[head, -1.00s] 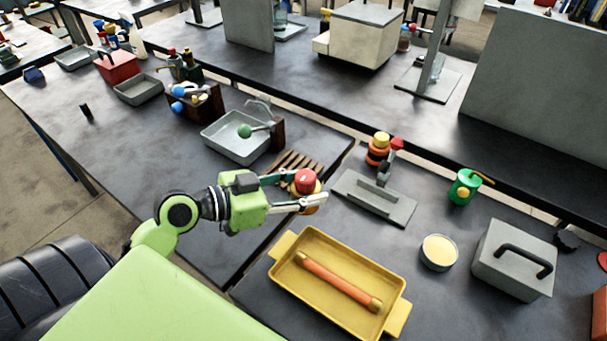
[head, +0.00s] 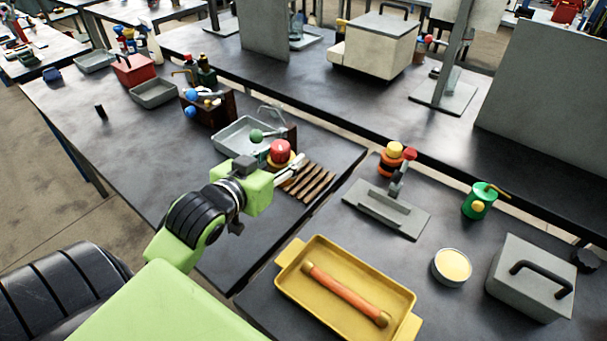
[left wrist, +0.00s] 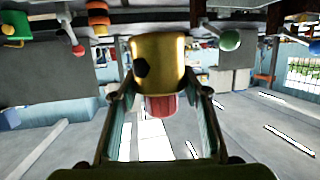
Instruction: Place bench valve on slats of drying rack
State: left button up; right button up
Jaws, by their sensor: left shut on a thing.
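The bench valve, with a red knob (head: 280,150) and a yellow body mostly hidden in the head view, is between the fingers of my left gripper (head: 290,166). In the left wrist view, the valve's yellow body (left wrist: 158,62) fills the space between the two fingers, with the red knob below it in that upside-down picture. My left gripper is shut on the valve. The drying rack with brown wooden slats (head: 311,184) is on the left table, just right of and in front of the gripper. Whether the valve touches the rack is not clear. My right gripper is out of view.
A grey tray (head: 228,139) with a green ball-ended lever (head: 256,136) by it stands just behind the gripper. A gap separates this table from the one with the yellow tray (head: 290,252) and grey plate fixture (head: 410,222). The left table's front is mostly clear.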

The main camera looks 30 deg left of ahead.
pick_arm(q)
jog(key=w+b, duration=0.1)
jog(key=f+b, duration=0.1)
jog(key=b, duration=0.1)
jog(key=shift+w+a+f, duration=0.2)
jog(key=shift+w+a, duration=0.05)
jog(key=shift+w, duration=0.15)
jog(key=w+f, duration=0.2)
jog(key=w, duration=0.1)
jog(key=w+a+f+p, duration=0.1)
jog(key=w+f, duration=0.2)
jog(key=w, duration=0.1)
jog(key=w+a+f, duration=0.1)
jog(key=w+f, duration=0.2)
jog(key=w, duration=0.1)
jog(key=shift+w+a+p, duration=0.15)
jog(key=shift+a+p, duration=0.1)
jog(key=shift+p, duration=0.1)
jog(key=shift+w+f, duration=0.1)
jog(key=shift+f, duration=1.6)
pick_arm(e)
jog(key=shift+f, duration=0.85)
pick_arm(q)
jog(key=o, duration=1.6)
jog(key=shift+f, duration=0.2)
jog(key=shift+o, duration=0.2)
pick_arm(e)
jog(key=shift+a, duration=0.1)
